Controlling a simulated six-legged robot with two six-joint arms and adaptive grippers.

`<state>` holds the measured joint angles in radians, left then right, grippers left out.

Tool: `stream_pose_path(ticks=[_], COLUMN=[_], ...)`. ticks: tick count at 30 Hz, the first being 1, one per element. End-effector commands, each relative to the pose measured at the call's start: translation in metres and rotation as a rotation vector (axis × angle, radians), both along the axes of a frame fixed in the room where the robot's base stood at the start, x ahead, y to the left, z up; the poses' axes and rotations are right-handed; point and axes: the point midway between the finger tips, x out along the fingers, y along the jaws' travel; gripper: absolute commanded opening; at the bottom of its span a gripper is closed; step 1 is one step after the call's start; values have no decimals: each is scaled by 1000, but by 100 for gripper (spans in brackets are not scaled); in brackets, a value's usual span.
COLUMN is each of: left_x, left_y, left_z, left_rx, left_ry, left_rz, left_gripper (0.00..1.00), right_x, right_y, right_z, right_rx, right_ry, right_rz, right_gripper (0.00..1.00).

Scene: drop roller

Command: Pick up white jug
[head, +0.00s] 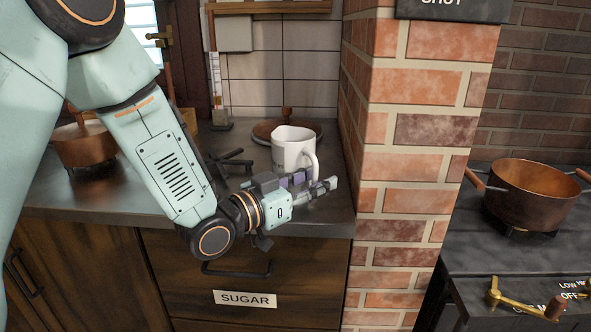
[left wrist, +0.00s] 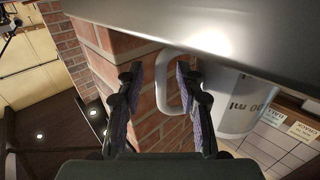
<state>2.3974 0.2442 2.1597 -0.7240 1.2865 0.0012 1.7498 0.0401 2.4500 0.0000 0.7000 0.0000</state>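The white jug (head: 293,148) stands upright on the dark counter near the brick pillar, its handle on the right side. My left gripper (head: 316,182) is low in front of the jug, at its handle side. In the left wrist view, the open left gripper (left wrist: 162,92) has its two fingers spread apart. The jug handle (left wrist: 163,80) shows between them, partly behind one finger. The jug body (left wrist: 240,105) with "ml" print is beyond that finger, and the picture is upside down. I cannot tell whether a finger touches the jug. My right gripper is not in view.
A brick pillar (head: 415,130) rises close to the right of the jug. A copper pan (head: 535,195) sits on the stove at right, and a copper pot (head: 85,145) at left. A round lid (head: 265,131) lies behind the jug. A drawer labelled SUGAR (head: 245,299) is below.

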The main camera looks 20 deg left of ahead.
Motion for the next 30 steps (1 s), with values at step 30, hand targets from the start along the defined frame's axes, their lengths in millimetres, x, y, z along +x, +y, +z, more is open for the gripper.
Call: stream_pose_path(ticks=[30], left_x=[0], left_y=[1], left_z=[-1], left_rx=[1], left_ry=[2], left_rz=[1], left_gripper=[0], right_x=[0], right_y=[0], right_z=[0], right_rx=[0], right_ry=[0], right_rz=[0], right_gripper=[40])
